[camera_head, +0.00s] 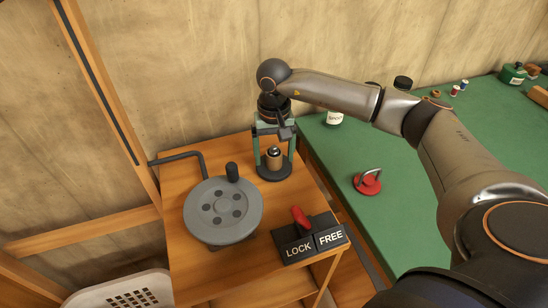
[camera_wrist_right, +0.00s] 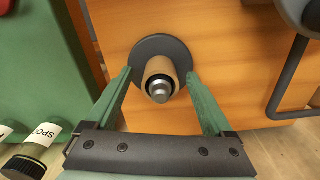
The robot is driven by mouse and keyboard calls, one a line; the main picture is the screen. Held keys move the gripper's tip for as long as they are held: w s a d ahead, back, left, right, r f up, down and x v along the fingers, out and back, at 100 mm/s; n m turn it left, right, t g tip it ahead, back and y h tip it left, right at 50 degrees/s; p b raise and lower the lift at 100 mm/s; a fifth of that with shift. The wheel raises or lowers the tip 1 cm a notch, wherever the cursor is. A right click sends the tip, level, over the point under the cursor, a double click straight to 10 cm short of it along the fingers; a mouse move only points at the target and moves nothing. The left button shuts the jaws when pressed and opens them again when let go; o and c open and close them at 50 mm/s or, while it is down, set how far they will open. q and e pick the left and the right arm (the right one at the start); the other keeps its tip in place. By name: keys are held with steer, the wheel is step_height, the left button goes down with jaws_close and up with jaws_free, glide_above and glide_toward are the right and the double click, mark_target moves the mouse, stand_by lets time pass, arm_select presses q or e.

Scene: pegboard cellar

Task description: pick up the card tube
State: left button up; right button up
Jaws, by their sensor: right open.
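The card tube (camera_head: 274,162) is a short brown cylinder standing upright on a round dark base (camera_head: 275,174) at the back right of the wooden bench. A metal tip shows at its top. In the right wrist view the card tube (camera_wrist_right: 152,68) is seen from above, around a metal pin. My right gripper (camera_head: 274,150) points down over it, open, with one green finger on each side. In the right wrist view the fingers of my right gripper (camera_wrist_right: 159,76) stand apart from the tube with gaps showing. My left gripper is not in view.
A grey handwheel (camera_head: 222,210) with a crank knob and a LOCK/FREE box (camera_head: 309,238) with a red lever stand in front on the bench. A green table (camera_head: 400,190) at right holds a red handled object (camera_head: 367,182) and a labelled jar (camera_head: 335,118).

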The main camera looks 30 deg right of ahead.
steer(key=shift+f, duration=0.1)
jaws_close()
stand_by(0.7)
